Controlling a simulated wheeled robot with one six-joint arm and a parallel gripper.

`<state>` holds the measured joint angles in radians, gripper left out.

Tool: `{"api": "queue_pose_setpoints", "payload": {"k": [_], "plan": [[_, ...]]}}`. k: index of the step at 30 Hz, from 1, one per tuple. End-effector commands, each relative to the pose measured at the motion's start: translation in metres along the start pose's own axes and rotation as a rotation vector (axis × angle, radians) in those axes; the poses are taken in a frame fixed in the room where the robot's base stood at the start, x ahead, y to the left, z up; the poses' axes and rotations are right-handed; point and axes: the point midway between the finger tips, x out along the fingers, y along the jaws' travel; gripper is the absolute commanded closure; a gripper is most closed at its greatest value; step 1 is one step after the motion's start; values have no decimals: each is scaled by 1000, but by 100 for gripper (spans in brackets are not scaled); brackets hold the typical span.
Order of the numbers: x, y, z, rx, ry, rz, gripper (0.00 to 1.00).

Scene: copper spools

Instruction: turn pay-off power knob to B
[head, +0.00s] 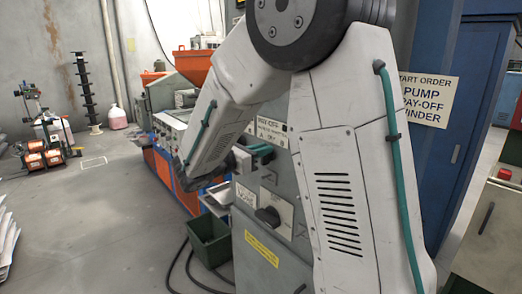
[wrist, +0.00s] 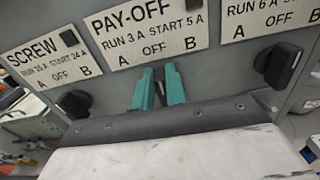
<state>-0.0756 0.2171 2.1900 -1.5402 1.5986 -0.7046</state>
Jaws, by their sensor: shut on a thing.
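The pay-off plate (wrist: 150,32) reads A, OFF and B in the wrist view, and shows in the head view (head: 272,131) on the grey cabinet. My gripper's teal fingers (wrist: 160,88) are just below its OFF mark and shut on the dark pay-off knob (wrist: 161,88). Only a sliver of the knob shows between the fingers, so its exact pointing is hard to tell. In the head view my gripper (head: 262,155) is at the cabinet face, partly hidden by my arm.
The screw knob (wrist: 75,102) is to the left and another black knob (wrist: 283,64) to the right. A lower black knob (head: 268,215) is on the cabinet. A sign (head: 430,102) reads start order. A green bin (head: 208,240) stands on the floor beside cables.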

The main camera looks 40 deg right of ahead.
Motion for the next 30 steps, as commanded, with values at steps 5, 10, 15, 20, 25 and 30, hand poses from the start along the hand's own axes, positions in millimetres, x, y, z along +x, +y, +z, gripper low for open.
{"api": "queue_pose_setpoints", "payload": {"k": [5,10,15,20,25,30], "plan": [[0,-2,0,83,0,1,100],[0,-5,0,212,0,1,100],[0,-9,-1,360,0,1,100],[0,-12,-3,492,0,1,100],[0,-14,-4,611,0,1,100],[0,-16,-6,697,0,1,100]]}}
